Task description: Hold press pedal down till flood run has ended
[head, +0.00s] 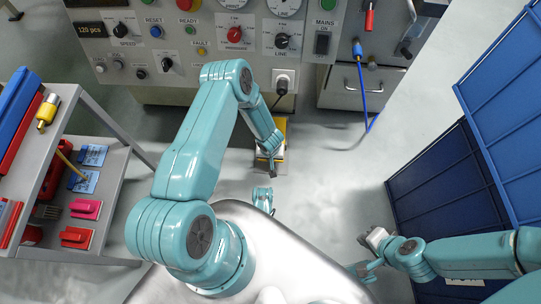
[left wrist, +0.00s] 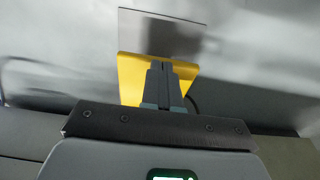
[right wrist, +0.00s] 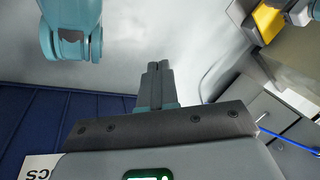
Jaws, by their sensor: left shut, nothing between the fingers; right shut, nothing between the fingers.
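The yellow press pedal (head: 283,127) stands on the floor below the press's front panel. My left gripper (head: 271,168) points down at it, and the wrist hides part of the pedal. My right gripper (head: 367,268) is shut and empty over bare floor at lower right, well away from the pedal. Its fingers (right wrist: 158,68) show together in the right wrist view.
The control panel (head: 208,30) with knobs and gauges spans the top. A grey cart (head: 110,200) with colourful tools stands at left. Blue panels (head: 450,165) stand at right. A blue cable (head: 365,95) hangs to the floor. Floor between pedal and blue panels is clear.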

